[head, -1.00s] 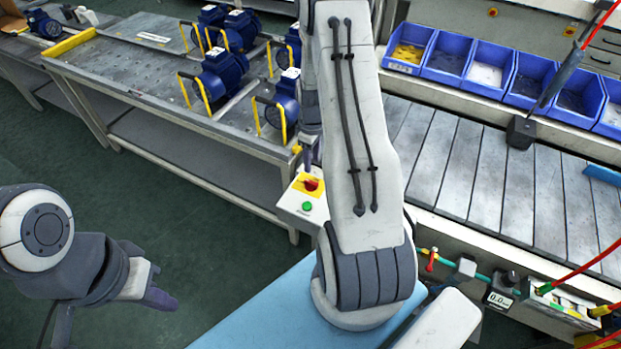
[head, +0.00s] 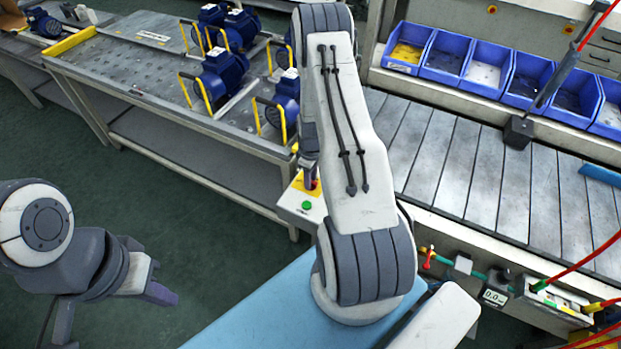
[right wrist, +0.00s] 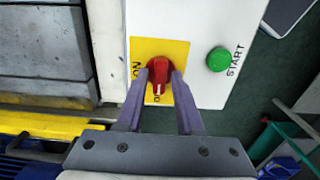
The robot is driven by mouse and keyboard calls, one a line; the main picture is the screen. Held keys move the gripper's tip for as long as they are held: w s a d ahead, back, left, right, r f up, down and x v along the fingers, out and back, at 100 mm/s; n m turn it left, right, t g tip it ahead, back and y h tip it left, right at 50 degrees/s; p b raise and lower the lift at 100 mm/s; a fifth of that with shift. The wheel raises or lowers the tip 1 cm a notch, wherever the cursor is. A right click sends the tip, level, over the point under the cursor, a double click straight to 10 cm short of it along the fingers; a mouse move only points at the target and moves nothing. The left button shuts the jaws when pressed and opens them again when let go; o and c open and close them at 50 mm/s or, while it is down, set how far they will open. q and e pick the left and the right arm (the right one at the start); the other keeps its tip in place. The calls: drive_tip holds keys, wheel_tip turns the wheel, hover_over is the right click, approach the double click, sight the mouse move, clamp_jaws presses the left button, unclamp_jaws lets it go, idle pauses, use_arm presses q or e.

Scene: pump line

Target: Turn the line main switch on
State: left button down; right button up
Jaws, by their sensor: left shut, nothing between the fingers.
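The line main switch is a red rotary knob (right wrist: 158,66) on a yellow plate (right wrist: 175,46) of a white control box (head: 297,214). Its white mark points toward the "O" label at the bottom of the plate in the right wrist view; "ON" is printed to the left. My right gripper (right wrist: 162,78) is open, with one finger on each side of the knob; I cannot tell whether they touch it. In the head view, my right arm and fingers hide most of the knob. My left gripper (head: 163,294) is shut and empty, away from the box, at the lower left.
A green START button (right wrist: 218,59) sits beside the yellow plate. A metal bench (head: 150,85) with several blue pumps (head: 222,72) stands behind the box. A slatted conveyor (head: 455,165) with blue bins (head: 445,53) lies to the right. The green floor at left is clear.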

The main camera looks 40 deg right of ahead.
clamp_jaws()
drive_tip(key=m+b, duration=0.1)
drive_tip(key=m, duration=0.2)
drive_tip(key=shift+b, duration=0.3)
drive_tip(key=m+b, duration=0.1)
drive_tip(key=m, duration=0.3)
drive_tip(key=shift+m, duration=0.3)
drive_tip(key=m+b, duration=0.2)
drive_tip(key=m, duration=0.3)
drive_tip(key=shift+m, duration=0.3)
drive_tip(key=m, duration=0.4)
drive_tip(key=shift+m+b, duration=0.3)
drive_tip(key=shift+b, duration=0.05)
